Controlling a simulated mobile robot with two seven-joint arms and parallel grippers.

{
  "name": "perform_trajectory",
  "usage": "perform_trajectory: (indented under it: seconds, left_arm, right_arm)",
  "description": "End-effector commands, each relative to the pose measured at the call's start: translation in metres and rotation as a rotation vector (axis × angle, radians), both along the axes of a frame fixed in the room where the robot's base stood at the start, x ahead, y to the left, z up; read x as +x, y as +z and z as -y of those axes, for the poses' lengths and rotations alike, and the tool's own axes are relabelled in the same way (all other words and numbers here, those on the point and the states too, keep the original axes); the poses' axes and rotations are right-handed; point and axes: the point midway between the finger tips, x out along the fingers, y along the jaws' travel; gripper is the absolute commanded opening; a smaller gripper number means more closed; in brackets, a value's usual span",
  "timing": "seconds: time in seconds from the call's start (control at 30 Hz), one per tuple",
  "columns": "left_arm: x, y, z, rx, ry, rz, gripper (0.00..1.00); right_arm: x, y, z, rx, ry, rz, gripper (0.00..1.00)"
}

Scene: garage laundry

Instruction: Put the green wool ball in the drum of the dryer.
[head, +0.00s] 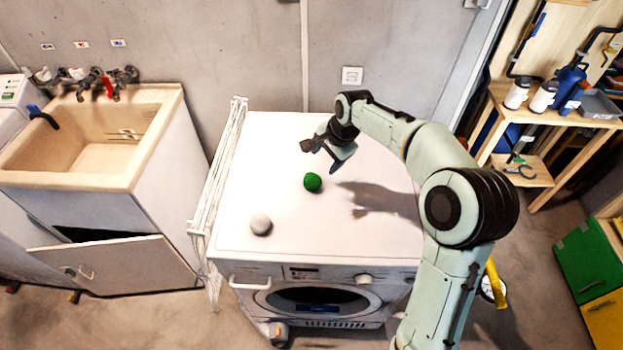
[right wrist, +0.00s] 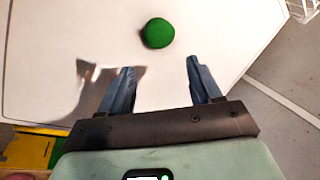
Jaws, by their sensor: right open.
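The green wool ball (head: 312,182) lies on top of the white dryer (head: 340,235), near the middle. My right gripper (head: 322,160) is open and empty above the dryer top, just behind the ball in the head view. In the right wrist view the green ball (right wrist: 158,33) lies beyond the open fingertips (right wrist: 160,66), roughly in line with the gap between them and not touching them. The round drum opening (head: 318,300) shows dark in the dryer's front. My left gripper is out of view.
A pale grey ball (head: 260,223) lies on the dryer top, left of the green one. A white folding rack (head: 212,185) stands along the dryer's left side. A sink cabinet (head: 158,165) with its door (head: 120,263) open is farther left. A wooden shelf (head: 545,125) stands right.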

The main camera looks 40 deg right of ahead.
Motion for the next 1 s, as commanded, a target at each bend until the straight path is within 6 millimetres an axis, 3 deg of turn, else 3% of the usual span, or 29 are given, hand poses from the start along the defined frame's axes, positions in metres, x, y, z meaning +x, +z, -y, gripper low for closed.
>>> perform_trajectory:
  seconds: [0.17, 0.5, 0.77, 1.0]
  left_arm:
    - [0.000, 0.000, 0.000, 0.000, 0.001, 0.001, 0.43]
    - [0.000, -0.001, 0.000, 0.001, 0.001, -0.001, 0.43]
    - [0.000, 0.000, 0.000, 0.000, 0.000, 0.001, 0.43]
    - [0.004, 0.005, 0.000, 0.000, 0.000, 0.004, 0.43]
  right_arm:
    - [0.000, -0.007, -0.001, -0.002, -0.009, -0.002, 0.64]
    - [0.021, -0.064, -0.003, -0.002, -0.008, -0.002, 0.64]
    - [0.027, -0.083, -0.004, -0.002, -0.008, -0.002, 0.64]
    - [0.036, -0.117, -0.006, -0.001, -0.007, -0.001, 0.64]
